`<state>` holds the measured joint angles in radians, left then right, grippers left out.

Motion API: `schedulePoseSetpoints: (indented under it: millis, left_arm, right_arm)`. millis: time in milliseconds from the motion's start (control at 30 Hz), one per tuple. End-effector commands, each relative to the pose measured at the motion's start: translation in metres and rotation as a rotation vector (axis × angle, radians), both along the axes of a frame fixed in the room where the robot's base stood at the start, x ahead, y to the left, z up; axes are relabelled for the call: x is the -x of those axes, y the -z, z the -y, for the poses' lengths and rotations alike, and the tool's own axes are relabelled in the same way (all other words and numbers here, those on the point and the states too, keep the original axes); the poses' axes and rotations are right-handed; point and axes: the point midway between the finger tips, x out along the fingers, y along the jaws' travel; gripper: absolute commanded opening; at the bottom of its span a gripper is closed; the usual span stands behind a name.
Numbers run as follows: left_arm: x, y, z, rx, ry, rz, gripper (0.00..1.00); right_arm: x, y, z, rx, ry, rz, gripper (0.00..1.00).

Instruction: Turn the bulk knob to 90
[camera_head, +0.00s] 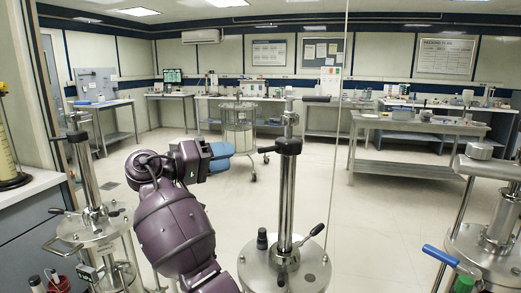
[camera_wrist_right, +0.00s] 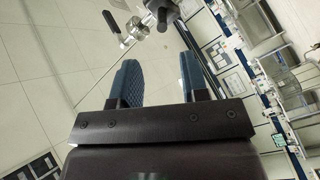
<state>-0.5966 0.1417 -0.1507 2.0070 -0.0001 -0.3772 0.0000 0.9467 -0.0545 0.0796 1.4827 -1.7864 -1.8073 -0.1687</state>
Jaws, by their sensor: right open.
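No part is legibly marked as the bulk knob, so I cannot tell which one it is. In the head view a steel column (camera_head: 287,195) stands upright at centre, with a dark-tipped handle (camera_head: 267,149) sticking out left near mid-height. My right gripper (camera_head: 221,157), with blue finger pads, is open and empty, just left of that handle and apart from it. In the right wrist view the gripper (camera_wrist_right: 160,80) shows its two pads apart, with nothing between them. A metal fitting with a black grip (camera_wrist_right: 112,21) lies beyond the fingertips. My left gripper is not in view.
Another column assembly (camera_head: 86,165) stands at left and one (camera_head: 500,210) at right, with a blue-handled lever (camera_head: 440,255). The central column's round steel lid (camera_head: 312,268) carries clamps and a black cap. A wheeled cart (camera_head: 238,130) is behind. Open floor (camera_head: 375,225) lies right.

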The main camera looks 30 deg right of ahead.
Motion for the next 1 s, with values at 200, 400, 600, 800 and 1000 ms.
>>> schedulePoseSetpoints:
  millis: [200,400,600,800,1000]
  left_arm:
    - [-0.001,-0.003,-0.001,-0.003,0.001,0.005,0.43]
    - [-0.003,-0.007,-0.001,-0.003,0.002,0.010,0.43]
    - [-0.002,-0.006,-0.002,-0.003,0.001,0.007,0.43]
    - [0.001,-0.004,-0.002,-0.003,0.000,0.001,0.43]
    - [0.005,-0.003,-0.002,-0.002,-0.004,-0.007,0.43]
  right_arm:
    - [0.002,0.000,0.024,-0.001,0.003,-0.003,0.41]
    - [0.005,-0.001,0.058,-0.001,0.002,-0.002,0.41]
    - [0.007,0.000,0.088,-0.002,0.000,-0.003,0.41]
    - [0.008,0.000,0.103,-0.001,-0.003,-0.003,0.41]
    - [0.008,0.000,0.107,-0.002,-0.003,-0.003,0.41]
